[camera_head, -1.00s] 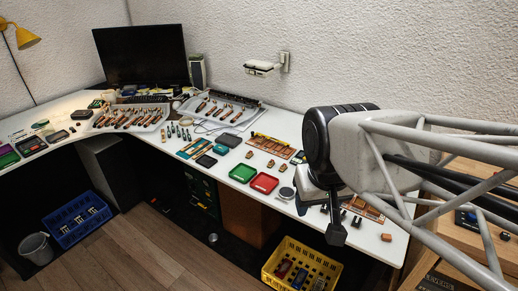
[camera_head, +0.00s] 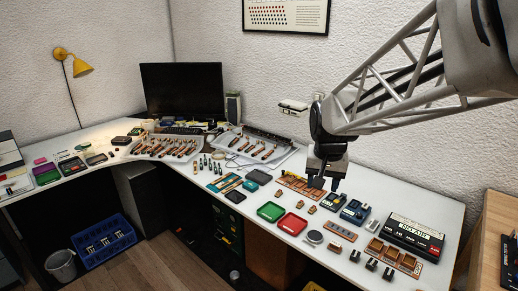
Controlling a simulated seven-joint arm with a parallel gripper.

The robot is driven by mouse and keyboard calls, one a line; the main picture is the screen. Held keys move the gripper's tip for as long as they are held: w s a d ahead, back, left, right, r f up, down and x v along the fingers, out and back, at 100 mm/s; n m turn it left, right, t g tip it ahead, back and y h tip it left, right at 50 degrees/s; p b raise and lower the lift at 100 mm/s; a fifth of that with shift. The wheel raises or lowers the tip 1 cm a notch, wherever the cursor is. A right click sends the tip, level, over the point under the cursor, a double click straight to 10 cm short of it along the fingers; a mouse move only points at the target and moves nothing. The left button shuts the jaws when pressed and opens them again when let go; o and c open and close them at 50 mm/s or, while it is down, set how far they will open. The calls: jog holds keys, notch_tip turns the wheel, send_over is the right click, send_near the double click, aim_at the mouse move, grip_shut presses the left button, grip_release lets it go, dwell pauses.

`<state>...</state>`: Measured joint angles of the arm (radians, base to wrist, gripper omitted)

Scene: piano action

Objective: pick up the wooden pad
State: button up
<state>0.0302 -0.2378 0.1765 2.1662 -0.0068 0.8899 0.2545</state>
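My gripper (camera_head: 326,184) hangs pointing down over the right part of the white desk (camera_head: 432,203). Its two dark fingertips appear apart with nothing visible between them. Several small wooden blocks lie on the desk to the left of and in front of it, among them one wooden block (camera_head: 300,204) and another wooden block (camera_head: 312,210). Behind them is a long wooden holder (camera_head: 298,185), partly near the fingers. A flat wooden piece (camera_head: 340,231) lies in front of the gripper. I cannot tell which of these is the wooden pad.
Blue devices (camera_head: 355,211) and a large black box (camera_head: 411,234) stand right of the gripper. Small black blocks (camera_head: 371,264) sit at the front right.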

jog(key=w+f+m, duration=0.1)
jog(key=w+f, duration=0.3)
jog(key=w, duration=0.7)
jog(key=m+g, duration=0.2)
jog(key=m, duration=0.2)
send_over(300, 203)
notch_tip(300, 203, down, 25)
jog(key=shift+w+f, duration=0.1)
jog(key=shift+f, duration=0.1)
jog(key=shift+f, duration=0.1)
jog(key=shift+f, duration=1.2)
jog(key=shift+f, duration=0.15)
